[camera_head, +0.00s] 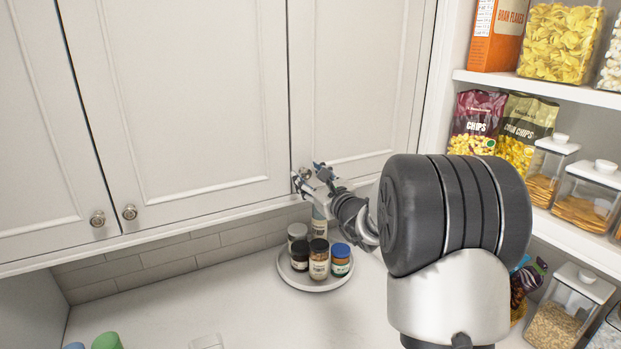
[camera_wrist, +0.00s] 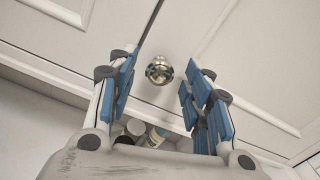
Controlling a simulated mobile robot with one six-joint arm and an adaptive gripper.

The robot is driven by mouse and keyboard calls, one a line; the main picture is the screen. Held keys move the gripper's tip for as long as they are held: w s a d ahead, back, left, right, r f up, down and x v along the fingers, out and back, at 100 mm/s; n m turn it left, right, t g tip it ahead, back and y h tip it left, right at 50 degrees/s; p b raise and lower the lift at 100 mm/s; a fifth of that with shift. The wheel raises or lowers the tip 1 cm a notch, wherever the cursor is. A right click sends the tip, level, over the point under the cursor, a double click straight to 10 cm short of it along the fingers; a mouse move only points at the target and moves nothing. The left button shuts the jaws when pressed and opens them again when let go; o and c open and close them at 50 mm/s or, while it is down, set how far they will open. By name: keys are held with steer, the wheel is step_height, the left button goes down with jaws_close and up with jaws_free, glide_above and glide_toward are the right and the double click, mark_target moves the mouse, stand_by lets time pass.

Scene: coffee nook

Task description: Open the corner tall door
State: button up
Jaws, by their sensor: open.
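The corner tall door (camera_head: 352,80) is a white panelled cabinet door right of the wide middle door, and it looks shut. Its round metal knob (camera_wrist: 159,70) shows in the wrist view just beyond and between my fingertips. In the head view the knob (camera_head: 305,173) is at the door's lower left corner, partly beside my fingers. My gripper (camera_head: 312,175) is open and points at the knob; its blue-padded fingers also show in the wrist view (camera_wrist: 160,80), one on each side of the knob. I cannot tell whether they touch it.
Two more knobs (camera_head: 113,216) sit on the doors to the left. A round tray (camera_head: 314,287) with several jars stands on the counter (camera_head: 215,295) below my gripper. Open shelves (camera_head: 545,87) with food packets and containers stand at the right.

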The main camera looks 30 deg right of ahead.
jaws_close()
stand_by(0.5)
